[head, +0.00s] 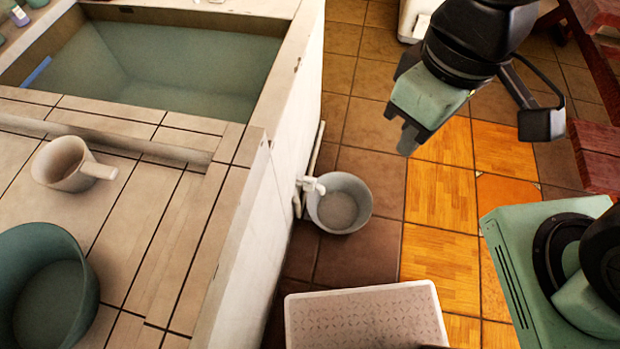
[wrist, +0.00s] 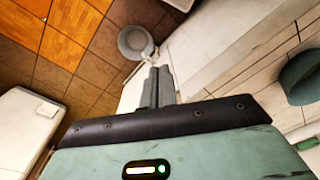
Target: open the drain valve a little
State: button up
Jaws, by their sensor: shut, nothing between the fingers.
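The drain valve (head: 312,185) is a small white tap on a pipe at the side wall of the washbasin, low down. It sticks out over the rim of a grey bucket (head: 340,215) on the floor. My gripper (head: 408,145) is in the air to the right of the valve, apart from it, shut and empty. In the wrist view the shut fingers (wrist: 157,88) point toward the bucket (wrist: 135,42), and the valve (wrist: 149,50) shows small at its edge. Whether the valve is open or closed cannot be told.
The washbasin (head: 285,75) holds greenish water. A mug (head: 62,165) and a green bowl (head: 45,285) stand on the tiled counter. A pale step stool (head: 365,318) stands in front of the bucket. A red wooden bench (head: 600,150) is at the right. Tiled floor between is clear.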

jog(key=o, duration=0.5)
jog(key=shift+f, duration=0.2)
jog(key=shift+o, duration=0.9)
jog(key=w+a+f+n+b, duration=0.2)
jog(key=w+a+f+b, duration=0.2)
jog(key=w+f+b, duration=0.4)
jog(key=w+a+f+n+b, duration=0.2)
jog(key=w+a+f+b, duration=0.2)
jog(key=w+f+b, duration=0.5)
notch_tip(320, 180, down, 9)
jog(key=b, duration=0.7)
jog(key=shift+w+a+b, duration=0.2)
jog(key=shift+w+b, duration=0.1)
jog(key=n+b, duration=0.3)
jog(key=b, duration=1.6)
send_near(309, 178)
jog(key=shift+h, duration=0.3)
jog(key=f+b, duration=0.2)
jog(key=b, duration=0.1)
jog(key=f+b, duration=0.6)
jog(key=shift+a+f, duration=0.25)
grip_shut()
